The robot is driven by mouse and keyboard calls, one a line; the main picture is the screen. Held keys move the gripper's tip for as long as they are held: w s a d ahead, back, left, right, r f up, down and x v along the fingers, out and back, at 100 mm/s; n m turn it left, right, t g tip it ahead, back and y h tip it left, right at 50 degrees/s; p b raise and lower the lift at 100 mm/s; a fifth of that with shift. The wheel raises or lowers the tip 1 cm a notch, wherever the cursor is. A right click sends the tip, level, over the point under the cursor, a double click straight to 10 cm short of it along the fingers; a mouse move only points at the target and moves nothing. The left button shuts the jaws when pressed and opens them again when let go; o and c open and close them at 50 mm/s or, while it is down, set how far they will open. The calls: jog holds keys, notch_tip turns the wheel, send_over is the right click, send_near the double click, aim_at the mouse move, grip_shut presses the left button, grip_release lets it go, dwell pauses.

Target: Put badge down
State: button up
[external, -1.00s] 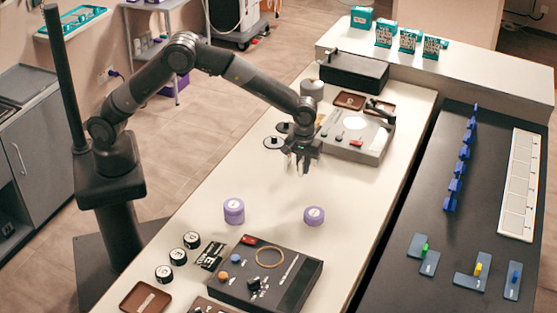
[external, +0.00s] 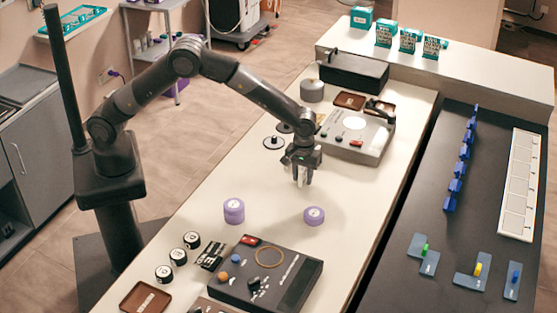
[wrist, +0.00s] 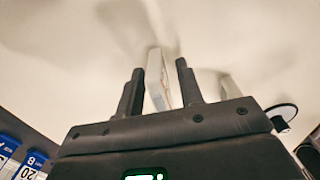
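My gripper (external: 302,178) is over the pale bench in the external view, with its fingers pointing down. It is left of the grey console and behind the two purple stacks. In the wrist view, the two dark fingers of my gripper (wrist: 160,82) are close together. A thin white piece, which looks like the badge (wrist: 157,78), stands between them almost edge-on, close against the left finger. The badge's face and label cannot be read, and it is hard to make out in the external view. A second pale piece (wrist: 230,86) shows right of the right finger; what it is cannot be told.
Purple round stacks (external: 233,211) and (external: 314,215) stand in front of my gripper. A dark console (external: 265,275) is nearer the camera. A grey console (external: 370,145) and a brown tray (external: 349,101) lie behind. The bench is clear around my gripper.

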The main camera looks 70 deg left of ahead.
aim_at(303, 169)
notch_tip(303, 169, up, 12)
jog(key=shift+f, duration=0.1)
jog(key=s+a+r+m+t+h, duration=0.1)
jog(key=s+a+r+m, duration=0.1)
jog(key=s+a+r, duration=0.7)
jog(key=s+a+r+m+t, duration=0.2)
jog(key=s+a+r, duration=0.3)
jog(key=a+r, duration=0.45)
jog(key=s+a+f+m+t, duration=0.1)
jog(key=s+a+f+m, duration=0.1)
jog(key=s+a, duration=0.4)
jog(key=s+a+f+m+t+y, duration=0.1)
jog(key=s+a+m, duration=0.2)
jog(key=s, duration=1.1)
jog(key=a, duration=0.3)
jog(key=shift+s+a+f+t, duration=0.3)
jog(key=shift+s+f, duration=0.05)
jog(key=shift+f, duration=0.05)
